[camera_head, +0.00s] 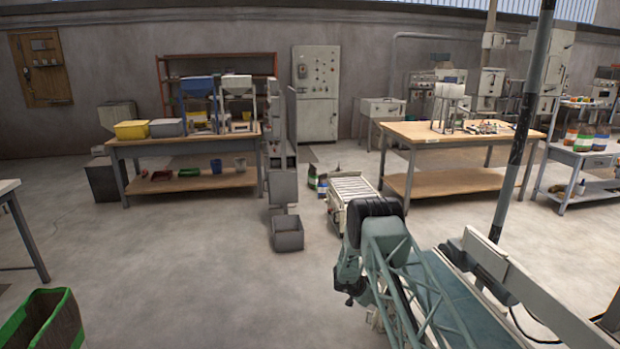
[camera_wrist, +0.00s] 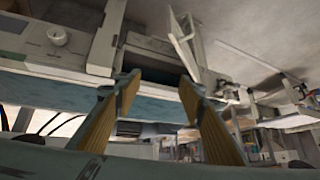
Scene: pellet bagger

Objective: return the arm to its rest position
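My gripper (camera_wrist: 159,79) shows in the wrist view. Its two fingers, with tan ribbed inner pads, stand apart with nothing between them. Beyond the fingertips are a dark opening and a blue-green surface, with pale machine parts above. My gripper cannot be made out in the head view. A teal lattice arm with a black joint, which I take to be mine, fills the lower right there.
A roller conveyor (camera_head: 352,188) stands just behind the arm, with a grey bin (camera_head: 287,233) to its left. A wooden-topped workbench (camera_head: 415,132) is behind on the right. A green-rimmed container (camera_head: 27,325) stands at lower left. The middle-left floor is clear.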

